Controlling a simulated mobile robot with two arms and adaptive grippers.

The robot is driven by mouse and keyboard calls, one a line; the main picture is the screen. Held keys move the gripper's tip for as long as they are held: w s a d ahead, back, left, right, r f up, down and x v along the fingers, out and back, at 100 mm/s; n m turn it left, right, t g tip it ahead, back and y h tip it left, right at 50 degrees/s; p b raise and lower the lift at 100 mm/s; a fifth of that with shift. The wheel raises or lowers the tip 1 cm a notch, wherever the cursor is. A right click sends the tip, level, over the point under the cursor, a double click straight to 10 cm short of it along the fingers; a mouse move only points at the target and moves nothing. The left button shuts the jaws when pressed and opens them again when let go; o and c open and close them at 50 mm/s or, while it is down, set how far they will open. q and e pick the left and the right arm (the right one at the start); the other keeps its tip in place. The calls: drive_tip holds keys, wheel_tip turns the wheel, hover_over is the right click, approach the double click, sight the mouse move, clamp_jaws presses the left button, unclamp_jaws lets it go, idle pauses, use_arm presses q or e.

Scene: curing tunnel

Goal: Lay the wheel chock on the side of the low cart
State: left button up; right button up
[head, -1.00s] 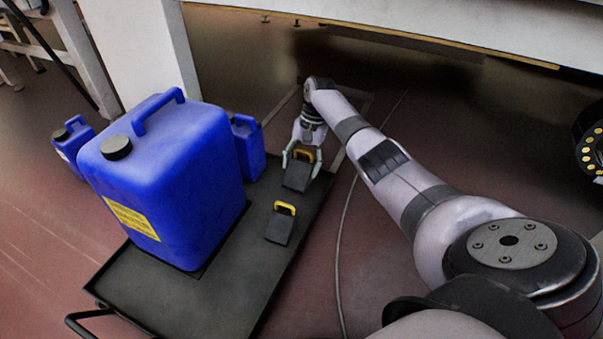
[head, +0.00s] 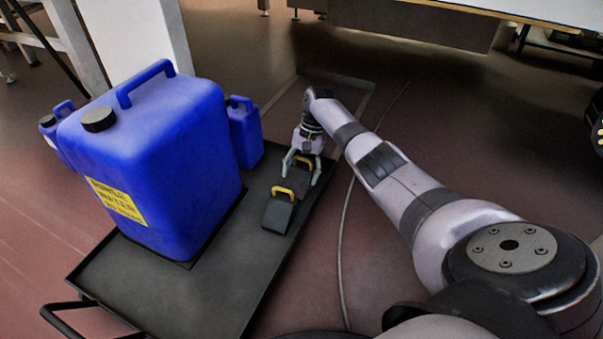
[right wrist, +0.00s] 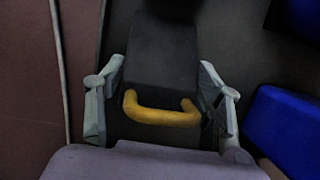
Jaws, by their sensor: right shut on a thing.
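My right gripper (head: 302,171) is shut on a black wedge-shaped wheel chock (head: 304,178) with a yellow handle, over the far right end of the low cart (head: 228,285). In the right wrist view the chock (right wrist: 162,62) sits between the two grey fingers, its yellow handle towards the camera. I cannot tell whether it touches the cart's deck. My left gripper is out of view.
A big blue water canister (head: 150,165) with a yellow label fills much of the cart's left part. Smaller blue canisters (head: 245,135) stand beyond it. The cart's near deck is bare. A cable (head: 343,230) runs along the floor to the right. A white post (head: 125,40) rises behind.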

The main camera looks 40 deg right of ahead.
drive_tip(key=o, duration=1.5)
drive_tip(key=shift+f, duration=0.1)
drive_tip(key=p+v, duration=0.7)
drive_tip(key=v, duration=0.5)
drive_tip(key=shift+p, duration=0.3)
